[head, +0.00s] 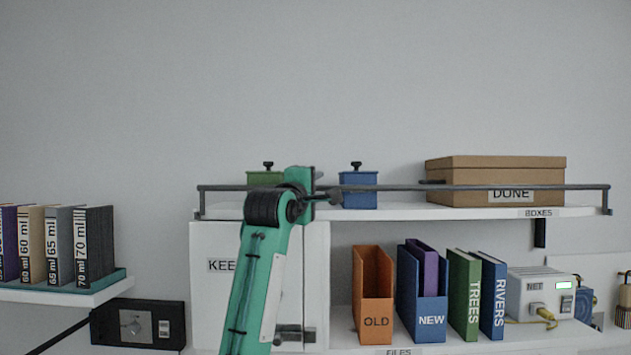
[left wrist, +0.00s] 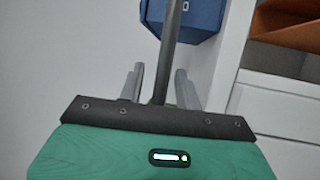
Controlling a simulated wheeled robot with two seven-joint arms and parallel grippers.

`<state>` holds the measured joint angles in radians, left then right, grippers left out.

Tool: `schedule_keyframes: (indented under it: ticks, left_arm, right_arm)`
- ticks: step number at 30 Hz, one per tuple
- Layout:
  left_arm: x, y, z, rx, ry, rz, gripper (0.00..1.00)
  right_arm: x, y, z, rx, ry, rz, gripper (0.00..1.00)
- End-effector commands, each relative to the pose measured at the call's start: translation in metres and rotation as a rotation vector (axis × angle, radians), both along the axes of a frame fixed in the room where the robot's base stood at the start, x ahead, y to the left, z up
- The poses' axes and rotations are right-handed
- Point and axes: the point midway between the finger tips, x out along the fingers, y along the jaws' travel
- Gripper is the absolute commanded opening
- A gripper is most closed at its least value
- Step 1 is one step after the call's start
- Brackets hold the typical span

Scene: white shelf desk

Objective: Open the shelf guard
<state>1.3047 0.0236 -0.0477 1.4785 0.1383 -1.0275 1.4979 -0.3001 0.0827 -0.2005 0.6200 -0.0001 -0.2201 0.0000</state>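The shelf guard (head: 480,187) is a dark grey rail running level along the front of the upper shelf (head: 400,212), in front of the boxes. It has short end brackets at both ends. In the left wrist view the rail (left wrist: 168,50) passes between the two fingers of the left gripper (left wrist: 160,88). The fingers stand apart with a visible gap on each side of the rail. My right gripper is in neither view.
A green box (head: 264,178), a blue box (head: 358,188) and a brown DONE box (head: 495,175) stand on the upper shelf. Below are a white KEEP cabinet (head: 210,300), several file holders and a NET device (head: 540,290). A book shelf (head: 90,297) is at left.

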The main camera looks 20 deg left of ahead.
Motion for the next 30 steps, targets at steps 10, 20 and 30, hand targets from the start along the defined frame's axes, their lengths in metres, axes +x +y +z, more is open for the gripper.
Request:
schedule_keyframes:
  ticks: [10,20,30]
  left_arm:
    - [0.001,0.0,0.0,0.0,0.0,0.0,0.19]
    - [0.0,0.0,-0.001,0.001,-0.004,0.0,0.0]
    - [-0.007,-0.002,-0.006,0.034,-0.127,-0.001,0.0]
  right_arm:
    - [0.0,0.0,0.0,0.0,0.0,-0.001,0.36]
    - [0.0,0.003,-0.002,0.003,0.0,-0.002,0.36]
    - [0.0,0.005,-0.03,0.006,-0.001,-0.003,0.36]
